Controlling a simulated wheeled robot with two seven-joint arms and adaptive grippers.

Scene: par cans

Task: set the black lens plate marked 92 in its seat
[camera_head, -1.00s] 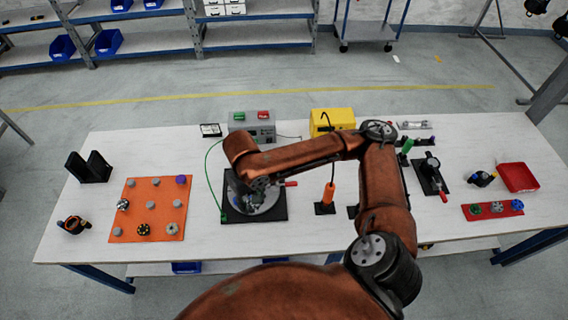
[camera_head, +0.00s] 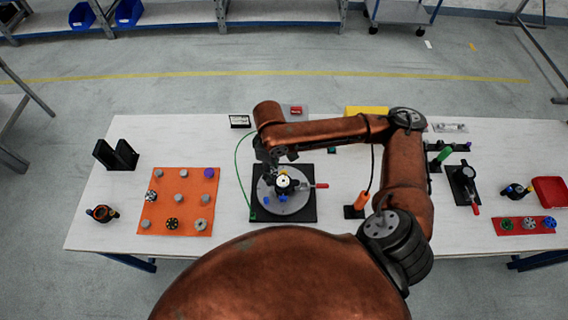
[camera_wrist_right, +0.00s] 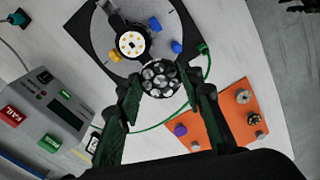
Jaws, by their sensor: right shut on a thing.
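My right gripper (camera_head: 270,160) is shut on a round black lens plate (camera_wrist_right: 160,78) with several clear lenses; its marking is not readable. In the right wrist view, the plate sits between the fingertips. It appears close beside the lamp head (camera_wrist_right: 132,43), which has a white face with several yellow dots and stands on a grey disc (camera_wrist_right: 181,22). I cannot tell whether plate and head touch. In the head view the lamp head (camera_head: 284,183) shows on the disc over a black base (camera_head: 254,211), just in front of the gripper. My left gripper is not in view.
An orange mat (camera_head: 167,210) with several round pieces lies left of the base. A green cable (camera_head: 238,165) runs between them. A control box (camera_wrist_right: 45,115) stands behind. An orange-handled tool (camera_head: 361,200) stands right, beneath my forearm. A black V-shaped stand (camera_head: 116,155) is far left.

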